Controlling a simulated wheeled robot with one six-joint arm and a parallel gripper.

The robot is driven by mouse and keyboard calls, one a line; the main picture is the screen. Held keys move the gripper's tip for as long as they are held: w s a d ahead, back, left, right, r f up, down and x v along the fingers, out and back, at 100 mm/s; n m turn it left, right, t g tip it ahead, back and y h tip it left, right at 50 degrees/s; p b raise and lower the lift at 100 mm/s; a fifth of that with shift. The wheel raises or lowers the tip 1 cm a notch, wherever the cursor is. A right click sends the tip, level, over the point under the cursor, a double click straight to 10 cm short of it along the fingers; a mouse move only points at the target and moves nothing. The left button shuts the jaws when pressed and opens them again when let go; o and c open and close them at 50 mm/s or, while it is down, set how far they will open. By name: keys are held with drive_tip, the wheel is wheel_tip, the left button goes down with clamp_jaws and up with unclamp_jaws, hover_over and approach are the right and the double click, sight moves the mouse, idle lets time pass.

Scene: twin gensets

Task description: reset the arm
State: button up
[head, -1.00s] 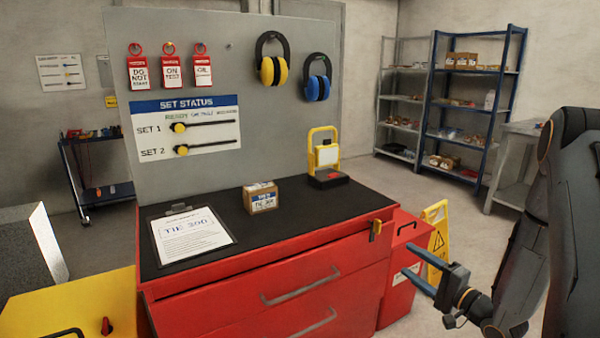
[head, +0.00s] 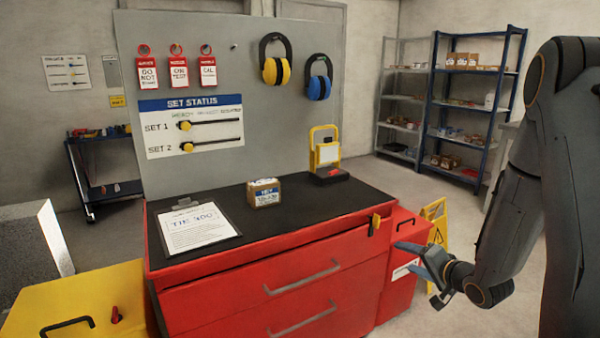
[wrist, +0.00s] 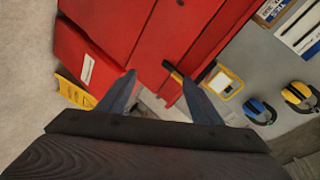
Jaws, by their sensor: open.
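My gripper (head: 409,258) is at the right in the head view, beside the front right corner of the red tool cabinet (head: 250,290). Its two blue-grey fingers are apart and hold nothing. In the wrist view my gripper (wrist: 160,95) shows both fingers spread, with red cabinet surfaces and a strip of floor beyond them. My dark arm comes down from the right edge of the head view.
A red bin (head: 398,270) and a yellow floor sign (head: 437,225) stand right of the cabinet, near my gripper. On the black top lie a clipboard (head: 195,229), a small box (head: 264,193) and a yellow work lamp (head: 326,155). Shelves (head: 470,110) stand behind.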

drive_tip(key=s+a+r+n+g+h, duration=0.1)
drive_tip(key=s+a+r+n+g, duration=0.1)
drive_tip(key=s, duration=0.8)
drive_tip(key=s+a+r+n+g+h, duration=0.1)
drive_tip(key=s+a+r+n+g, duration=0.2)
drive_tip(key=s+a+g, duration=0.3)
drive_tip(key=s+a+r+n+g+h, duration=0.2)
drive_tip(key=s+a+n+g, duration=0.2)
drive_tip(key=s, duration=1.1)
drive_tip(key=shift+a+r+g, duration=0.25)
drive_tip(key=shift+g, duration=0.05)
